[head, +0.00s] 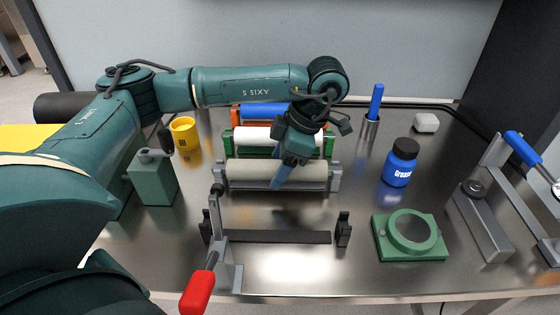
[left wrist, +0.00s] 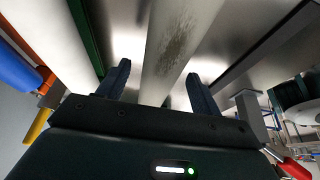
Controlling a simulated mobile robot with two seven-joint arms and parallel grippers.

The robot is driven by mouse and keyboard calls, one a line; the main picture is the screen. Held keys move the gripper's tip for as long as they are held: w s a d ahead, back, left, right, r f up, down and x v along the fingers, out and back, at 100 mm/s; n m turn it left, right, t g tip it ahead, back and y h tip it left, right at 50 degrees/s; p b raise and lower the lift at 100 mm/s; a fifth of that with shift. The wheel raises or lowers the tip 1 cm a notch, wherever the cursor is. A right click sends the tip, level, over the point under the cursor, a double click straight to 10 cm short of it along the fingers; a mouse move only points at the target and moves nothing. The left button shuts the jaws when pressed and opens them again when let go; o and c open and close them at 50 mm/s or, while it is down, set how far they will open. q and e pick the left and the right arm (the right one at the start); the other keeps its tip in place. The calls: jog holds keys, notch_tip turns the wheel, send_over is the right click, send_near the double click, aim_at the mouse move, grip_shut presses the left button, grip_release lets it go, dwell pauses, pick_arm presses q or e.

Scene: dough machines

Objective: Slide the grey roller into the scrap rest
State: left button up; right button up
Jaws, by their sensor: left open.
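The grey roller (head: 250,171), pale with a dark worn patch, lies in a grey rest (head: 335,178) in front of a green rest. My left gripper (head: 280,181) is over its middle and hides part of it. In the left wrist view the roller (left wrist: 180,40) runs between the two spread fingers of my left gripper (left wrist: 158,92), which is open. I cannot tell whether the fingers touch it. Which holder is the scrap rest is not marked. My right gripper is not in view.
Behind are a white roller in a green rest (head: 228,145) and a blue roller (head: 262,111) in an orange rest. In front is a black bar (head: 280,237) between brackets, with a red-handled lever (head: 198,292). A blue grease jar (head: 400,165) and green round-topped fixture (head: 385,243) stand right.

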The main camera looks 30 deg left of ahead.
pick_arm(q)
jog(key=shift+o, duration=1.1)
jog(key=shift+r, duration=0.15)
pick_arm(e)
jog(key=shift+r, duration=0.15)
pick_arm(q)
jog(key=shift+p+v, duration=1.75)
jog(key=shift+v, duration=0.35)
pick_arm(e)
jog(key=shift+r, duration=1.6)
pick_arm(q)
jog(key=p+v, duration=0.2)
jog(key=v, duration=1.1)
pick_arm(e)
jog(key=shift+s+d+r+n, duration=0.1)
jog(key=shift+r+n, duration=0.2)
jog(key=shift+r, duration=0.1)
pick_arm(q)
jog(key=shift+w+d, duration=0.1)
